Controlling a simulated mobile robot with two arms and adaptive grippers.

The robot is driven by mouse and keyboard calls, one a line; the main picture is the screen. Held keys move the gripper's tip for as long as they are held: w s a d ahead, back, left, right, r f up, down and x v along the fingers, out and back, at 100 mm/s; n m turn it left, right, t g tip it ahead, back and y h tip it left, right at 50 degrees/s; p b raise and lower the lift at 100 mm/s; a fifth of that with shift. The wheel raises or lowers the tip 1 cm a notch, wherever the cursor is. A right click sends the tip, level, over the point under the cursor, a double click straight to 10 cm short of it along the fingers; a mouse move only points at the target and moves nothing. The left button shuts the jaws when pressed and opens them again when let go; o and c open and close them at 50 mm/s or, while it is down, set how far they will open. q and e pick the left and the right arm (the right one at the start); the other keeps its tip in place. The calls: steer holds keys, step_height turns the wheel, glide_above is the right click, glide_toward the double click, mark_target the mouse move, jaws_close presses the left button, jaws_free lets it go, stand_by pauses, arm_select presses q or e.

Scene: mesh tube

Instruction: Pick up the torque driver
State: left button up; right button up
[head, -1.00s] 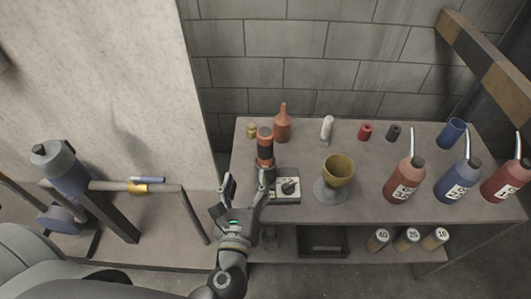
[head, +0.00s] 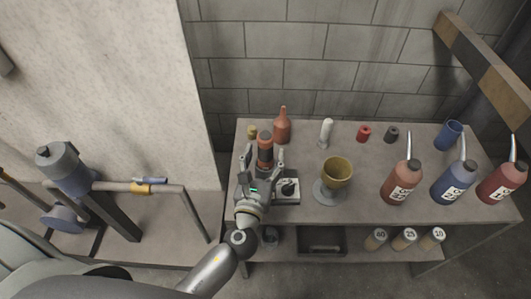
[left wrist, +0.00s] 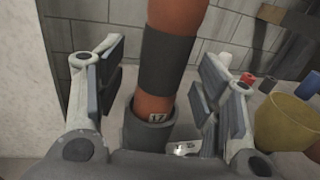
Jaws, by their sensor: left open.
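The torque driver (head: 265,148), orange with a dark band, stands upright near the left end of the grey table (head: 305,213). My left gripper (head: 263,164) is open just in front of it, with a finger on each side. In the left wrist view the torque driver (left wrist: 166,62) rises between the spread finger pads, with a visible gap on both sides. Its lower end sits in a dark round cup marked 17 (left wrist: 150,130). My gripper partly hides its lower part in the head view. My right gripper is not in view.
An orange bottle (head: 282,128) stands close behind the driver. A small device with a black knob (head: 288,187) lies just right of my gripper. A brown cup (head: 337,172) on a grey base is farther right. Several labelled bottles stand at the right end.

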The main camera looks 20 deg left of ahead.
arm_select(q)
steer(key=shift+w, duration=0.95)
steer(key=shift+s, duration=0.1)
steer(key=c, duration=1.2)
steer(key=shift+r, duration=0.1)
steer(key=shift+r, duration=0.1)
